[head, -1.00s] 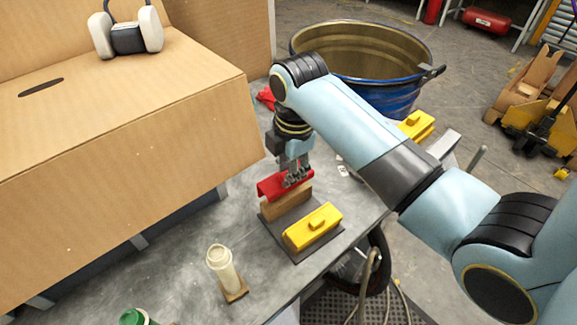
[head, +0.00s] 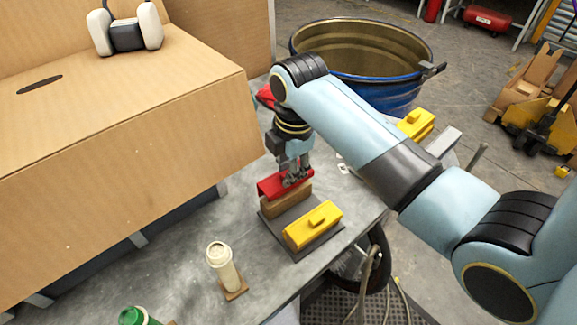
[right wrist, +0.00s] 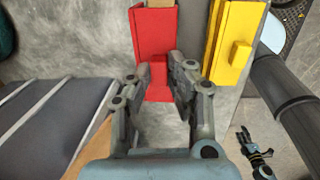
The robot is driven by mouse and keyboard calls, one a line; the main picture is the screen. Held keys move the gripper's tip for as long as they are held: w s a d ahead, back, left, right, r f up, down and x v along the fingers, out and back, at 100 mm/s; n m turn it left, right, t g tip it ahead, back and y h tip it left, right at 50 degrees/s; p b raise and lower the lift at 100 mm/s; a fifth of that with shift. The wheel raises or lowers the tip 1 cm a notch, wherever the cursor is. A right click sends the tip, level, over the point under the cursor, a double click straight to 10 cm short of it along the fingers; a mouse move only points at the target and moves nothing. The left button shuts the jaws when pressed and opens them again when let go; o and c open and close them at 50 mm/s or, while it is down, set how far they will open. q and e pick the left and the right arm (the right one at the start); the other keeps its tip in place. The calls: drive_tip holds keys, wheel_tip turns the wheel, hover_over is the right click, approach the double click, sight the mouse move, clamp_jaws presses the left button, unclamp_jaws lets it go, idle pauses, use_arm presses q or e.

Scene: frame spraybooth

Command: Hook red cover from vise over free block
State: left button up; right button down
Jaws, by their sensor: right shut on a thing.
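My right gripper (head: 297,181) is shut on the red cover (head: 270,187), an angled piece with a small grip. The cover sits at the top of a wooden block (head: 287,202) on a dark base plate (head: 305,252); I cannot tell whether it rests fully. In the right wrist view the fingers (right wrist: 172,78) are around the grip of the red cover (right wrist: 154,32), with some wood showing at its far end. A yellow cover (head: 312,226) sits beside it on the same plate. The grey vise (head: 445,142) is at the right, partly behind my arm. My left gripper is not in view.
Another yellow cover (head: 416,124) lies near the vise. A cream bottle (head: 222,268) and a green-capped container (head: 135,316) stand at the front of the table. A large cardboard box (head: 120,150) takes up the left. A blue drum (head: 395,95) stands behind my arm.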

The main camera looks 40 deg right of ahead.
drive_tip(key=shift+f+b, duration=0.85)
drive_tip(key=shift+f, duration=1.25)
drive_tip(key=c, duration=1.1)
unclamp_jaws()
drive_tip(key=shift+c, duration=0.2)
wheel_tip(320, 180, up, 12)
drive_tip(key=s, duration=0.1)
drive_tip(key=shift+s, duration=0.2)
drive_tip(key=shift+f, duration=0.1)
